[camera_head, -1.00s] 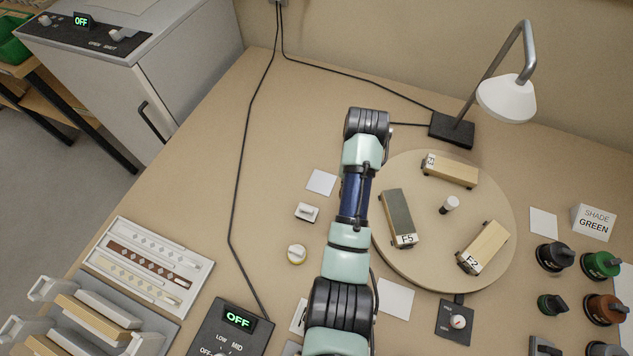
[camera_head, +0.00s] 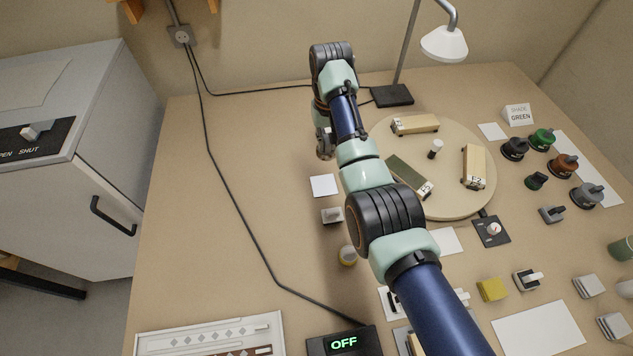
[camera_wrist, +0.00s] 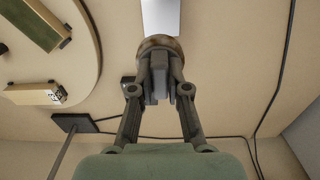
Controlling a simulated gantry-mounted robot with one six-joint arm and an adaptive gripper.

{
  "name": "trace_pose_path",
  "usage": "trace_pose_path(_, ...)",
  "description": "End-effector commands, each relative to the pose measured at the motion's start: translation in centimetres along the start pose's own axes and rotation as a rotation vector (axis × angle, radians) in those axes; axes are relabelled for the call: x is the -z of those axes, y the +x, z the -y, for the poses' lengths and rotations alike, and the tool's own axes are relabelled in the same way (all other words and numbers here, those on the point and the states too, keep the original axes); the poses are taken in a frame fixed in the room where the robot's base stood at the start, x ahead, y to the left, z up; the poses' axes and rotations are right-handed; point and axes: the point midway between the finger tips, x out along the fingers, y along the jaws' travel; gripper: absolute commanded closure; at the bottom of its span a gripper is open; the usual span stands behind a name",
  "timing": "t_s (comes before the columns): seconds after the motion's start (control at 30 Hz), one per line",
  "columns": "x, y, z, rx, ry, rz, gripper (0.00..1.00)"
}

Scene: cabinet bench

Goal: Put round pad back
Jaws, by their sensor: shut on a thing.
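My gripper (camera_wrist: 160,90) is shut on the grey grip of a round pad (camera_wrist: 173,43) with a brown rim. In the wrist view the pad overlaps the near end of a white square card (camera_wrist: 160,18). I cannot tell whether the pad touches the bench. In the head view my gripper (camera_head: 325,145) hangs left of my arm, behind the white card (camera_head: 323,186); the held pad is hard to make out there. More round pads with handles, black (camera_head: 514,149), green (camera_head: 542,139), brown (camera_head: 563,165) and grey (camera_head: 587,195), stand at the right.
A round turntable (camera_head: 450,205) with several blocks lies right of my gripper. The lamp base (camera_head: 392,95) and a cable (camera_head: 215,165) are nearby.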

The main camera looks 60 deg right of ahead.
Motion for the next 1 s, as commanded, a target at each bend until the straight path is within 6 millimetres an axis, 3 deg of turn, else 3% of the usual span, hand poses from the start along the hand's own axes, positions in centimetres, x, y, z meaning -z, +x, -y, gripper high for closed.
trace_pose_path(0.03,-0.1,2.5,0.0,0.0,-0.001,0.004,1.0)
trace_pose_path(0.1,-0.1,4.8,0.1,0.0,-0.001,0.004,1.0)
trace_pose_path(0.3,-0.1,9.4,0.1,0.0,-0.002,0.001,1.0)
trace_pose_path(0.57,0.0,10.4,0.1,0.0,-0.002,0.0,1.0)
trace_pose_path(0.83,-0.1,15.6,0.1,0.0,-0.002,0.002,1.0)
trace_pose_path(1.0,0.0,15.8,0.1,0.0,-0.002,-0.002,1.0)
